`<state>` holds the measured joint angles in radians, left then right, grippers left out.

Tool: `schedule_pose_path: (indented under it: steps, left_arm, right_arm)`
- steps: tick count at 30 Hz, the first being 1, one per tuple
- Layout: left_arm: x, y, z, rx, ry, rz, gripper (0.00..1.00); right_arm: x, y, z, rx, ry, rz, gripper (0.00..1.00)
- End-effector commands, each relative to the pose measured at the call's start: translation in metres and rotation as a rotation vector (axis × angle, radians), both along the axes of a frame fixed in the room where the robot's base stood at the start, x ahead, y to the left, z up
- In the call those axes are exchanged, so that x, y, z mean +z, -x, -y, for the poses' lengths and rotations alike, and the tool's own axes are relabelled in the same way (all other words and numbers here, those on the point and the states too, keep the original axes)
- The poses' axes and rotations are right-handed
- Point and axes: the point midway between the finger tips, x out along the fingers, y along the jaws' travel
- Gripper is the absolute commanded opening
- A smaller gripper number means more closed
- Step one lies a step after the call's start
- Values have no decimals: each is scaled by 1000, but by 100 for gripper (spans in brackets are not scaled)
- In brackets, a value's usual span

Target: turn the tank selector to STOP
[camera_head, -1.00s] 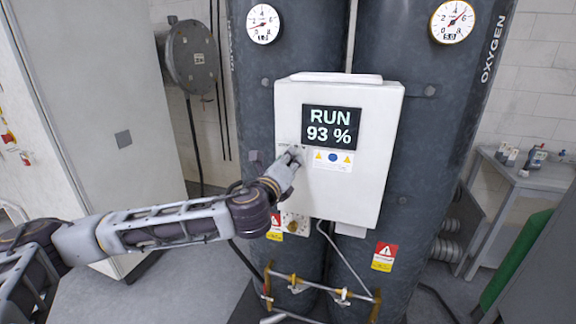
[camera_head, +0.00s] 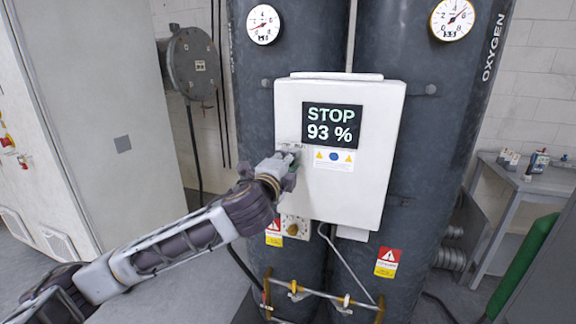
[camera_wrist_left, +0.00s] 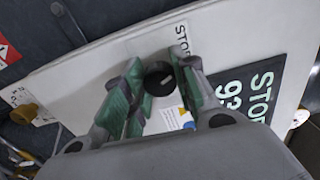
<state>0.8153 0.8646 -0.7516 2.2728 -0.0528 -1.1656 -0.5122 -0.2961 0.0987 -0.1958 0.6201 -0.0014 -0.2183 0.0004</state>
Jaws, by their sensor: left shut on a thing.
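The white control box (camera_head: 370,180) hangs on the front of two dark tanks, and its display (camera_head: 331,127) reads STOP 93 %. My left gripper (camera_head: 289,153) is at the left side of the box front, below and left of the display, and hides the tank selector in the head view. In the left wrist view, the selector is a round black knob (camera_wrist_left: 158,78) between the green-padded fingers of my left gripper (camera_wrist_left: 160,88), which are shut on it. A printed STOP label (camera_wrist_left: 182,38) stands beside the knob. My right gripper is not in view.
Yellow-handled pipework (camera_head: 322,294) runs low in front of the tanks. A brass fitting (camera_head: 293,229) sits under the box's left corner. A grey cabinet (camera_head: 110,90) stands at the left, and a small table (camera_head: 545,180) with bottles at the right.

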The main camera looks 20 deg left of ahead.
Motion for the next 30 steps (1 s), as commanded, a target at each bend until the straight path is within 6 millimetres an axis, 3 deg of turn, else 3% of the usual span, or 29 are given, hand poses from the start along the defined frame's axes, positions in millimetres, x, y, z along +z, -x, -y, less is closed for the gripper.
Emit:
schedule_pose_path:
  steps: [4, 22, 23, 27, 30]
  left_arm:
    - [-4, 0, 1, -2, 73, -10, 4]
    - [-3, 0, 1, -2, 128, -11, 4]
    - [-3, 0, 1, -2, 128, -11, 31]
    - [-2, 0, 1, -2, 127, -9, 49]
    - [-2, 0, 1, -1, 127, -8, 51]
  right_arm:
    - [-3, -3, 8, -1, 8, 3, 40]
    - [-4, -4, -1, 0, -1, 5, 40]
    - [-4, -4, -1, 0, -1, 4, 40]
    - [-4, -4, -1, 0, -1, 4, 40]
    - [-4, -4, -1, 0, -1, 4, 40]
